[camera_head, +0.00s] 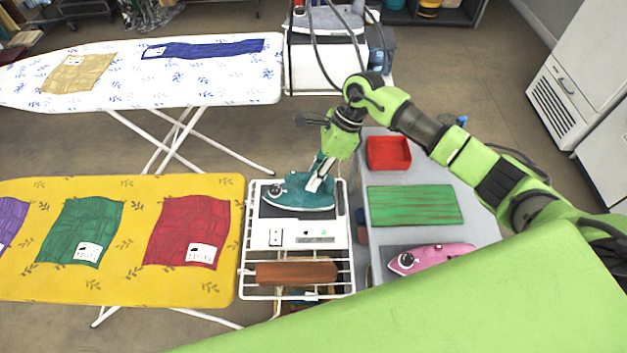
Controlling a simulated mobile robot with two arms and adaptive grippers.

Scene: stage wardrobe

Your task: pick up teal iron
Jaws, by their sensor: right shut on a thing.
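The teal iron (290,196) is on the dark plate of a white iron station (290,237), right of the yellow ironing board. My right gripper (319,180) comes down over the iron from above and is shut on it, at its handle. The handle is mostly hidden by the gripper. The iron's sole looks level and close to the plate; I cannot tell whether it touches. My left gripper is not in view.
A grey table (385,205) to the right bears a red tray (388,153), a green striped board (415,205) and a pink iron (432,258). A yellow ironing board (130,275) with folded cloths is at left, a white patterned one (220,85) behind it.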

